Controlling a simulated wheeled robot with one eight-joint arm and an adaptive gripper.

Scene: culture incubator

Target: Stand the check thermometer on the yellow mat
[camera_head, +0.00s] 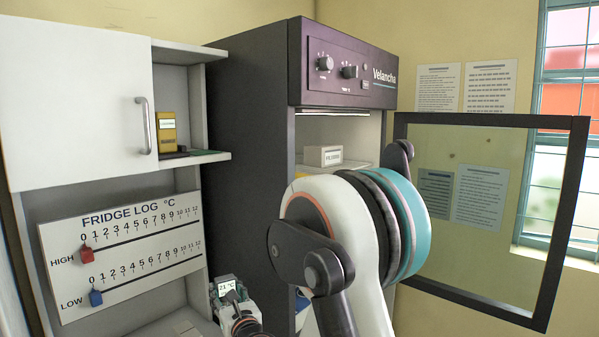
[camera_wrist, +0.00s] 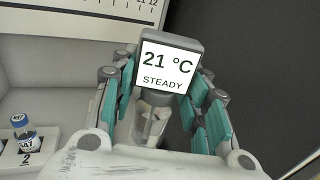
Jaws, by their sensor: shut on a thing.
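The check thermometer, a grey unit with a white display (camera_wrist: 165,67) reading "21 °C STEADY", is in my gripper (camera_wrist: 158,95). The teal-padded fingers are shut on it from both sides, and it looks roughly upright. In the camera_head view the thermometer (camera_head: 228,287) shows low in the picture, left of the dark incubator, with my gripper (camera_head: 238,303) around it. A yellow block-like item with a small label (camera_head: 167,131) stands in the open wall-cabinet shelf.
The dark incubator (camera_head: 250,130) stands in the middle, its glass door (camera_head: 480,230) swung open to the right. A white labelled box (camera_head: 323,155) sits inside. The fridge log board (camera_head: 125,250) is at left. A blue-capped vial (camera_wrist: 22,130) stands by a "2" label at lower left.

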